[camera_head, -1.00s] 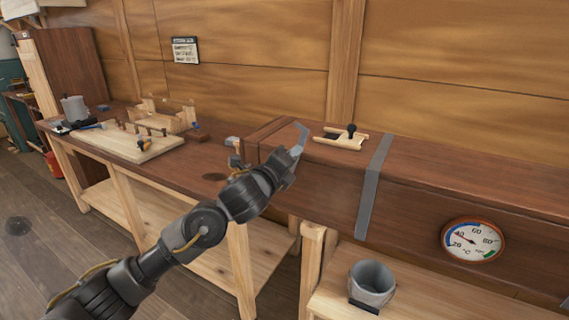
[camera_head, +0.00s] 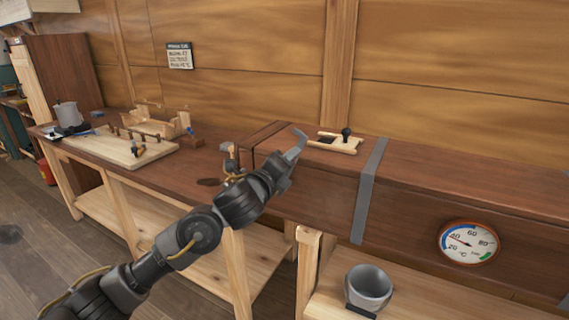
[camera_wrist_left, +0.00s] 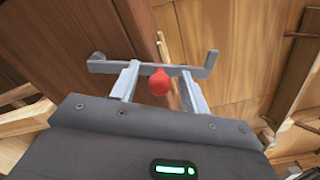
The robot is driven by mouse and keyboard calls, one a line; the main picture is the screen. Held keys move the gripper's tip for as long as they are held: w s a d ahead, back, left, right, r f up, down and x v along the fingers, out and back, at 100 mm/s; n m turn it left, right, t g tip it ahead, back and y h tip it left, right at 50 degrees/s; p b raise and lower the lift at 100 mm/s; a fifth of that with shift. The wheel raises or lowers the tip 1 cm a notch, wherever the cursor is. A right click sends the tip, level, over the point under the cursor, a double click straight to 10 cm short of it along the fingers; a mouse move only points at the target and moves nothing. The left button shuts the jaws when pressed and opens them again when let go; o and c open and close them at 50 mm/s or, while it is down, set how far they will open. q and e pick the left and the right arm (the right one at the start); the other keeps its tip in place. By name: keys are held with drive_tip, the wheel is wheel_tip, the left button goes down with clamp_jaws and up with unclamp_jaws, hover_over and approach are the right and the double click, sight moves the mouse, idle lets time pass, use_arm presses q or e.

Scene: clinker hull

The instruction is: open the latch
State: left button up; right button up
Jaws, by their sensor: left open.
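My left gripper (camera_head: 296,146) is at the left end of the long dark wooden box (camera_head: 470,187), at the height of its top edge. In the left wrist view its two grey fingers (camera_wrist_left: 160,85) stand apart. A small red knob (camera_wrist_left: 160,81) appears between them there; I cannot tell whether they touch it. The knob is hidden in the head view, and no other latch part can be made out. A pale wooden plate (camera_head: 325,143) with a black knob (camera_head: 346,131) lies on the box top, right of the gripper. My right gripper is out of view.
A grey metal strap (camera_head: 367,190) crosses the box, and a round dial (camera_head: 468,242) is on its front. A grey bucket (camera_head: 368,287) stands on a low shelf. The workbench (camera_head: 190,172) at left holds a pegged board (camera_head: 100,150). Planked wall is behind.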

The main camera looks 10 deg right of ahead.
use_arm(q)
drive_tip(key=b+v, duration=0.1)
drive_tip(key=v, duration=0.9)
drive_tip(key=shift+s+a, duration=0.25)
drive_tip(key=shift+s, duration=0.1)
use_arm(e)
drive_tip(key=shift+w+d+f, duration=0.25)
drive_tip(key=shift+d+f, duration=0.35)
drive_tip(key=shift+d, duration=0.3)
